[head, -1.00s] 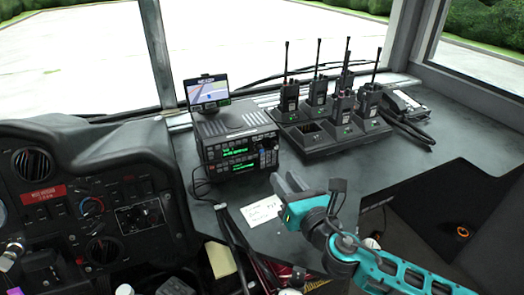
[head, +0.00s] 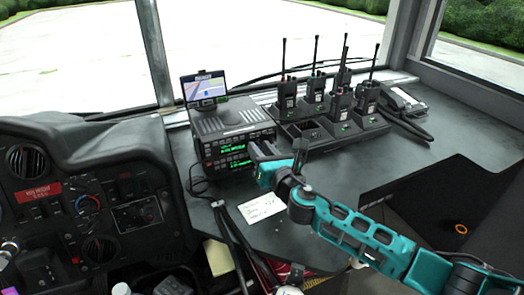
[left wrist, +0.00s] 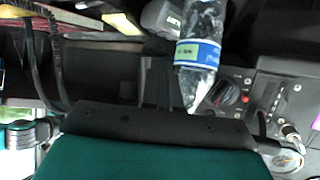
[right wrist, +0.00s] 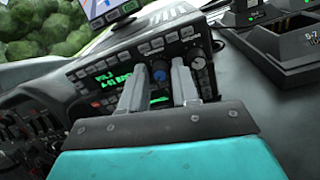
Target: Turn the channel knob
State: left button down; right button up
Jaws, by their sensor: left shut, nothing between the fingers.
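The radio unit (head: 235,135) with green displays stands on the dash counter. I cannot read which is the channel knob. My right gripper (head: 258,150) is at the radio's right front. My left gripper (left wrist: 158,65) is shut and empty, low near the driver's controls.
A small screen (head: 205,86) sits on the radio. A charger tray (head: 345,143) with several handheld radios stands to its right. A white note (head: 262,207) lies in front. A water bottle (left wrist: 200,55) shows in the left wrist view.

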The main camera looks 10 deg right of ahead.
grip_shut()
dwell(0.3)
jog(key=shift+m, duration=1.1)
jog(key=m+b, duration=0.1)
jog(key=m, duration=0.3)
jog(key=shift+m, duration=0.3)
jog(key=m, duration=0.6)
jog(key=shift+m+h, duration=0.3)
jog(key=shift+m, duration=0.7)
jog(key=shift+f+m, duration=0.1)
jog(key=shift+m, duration=1.5)
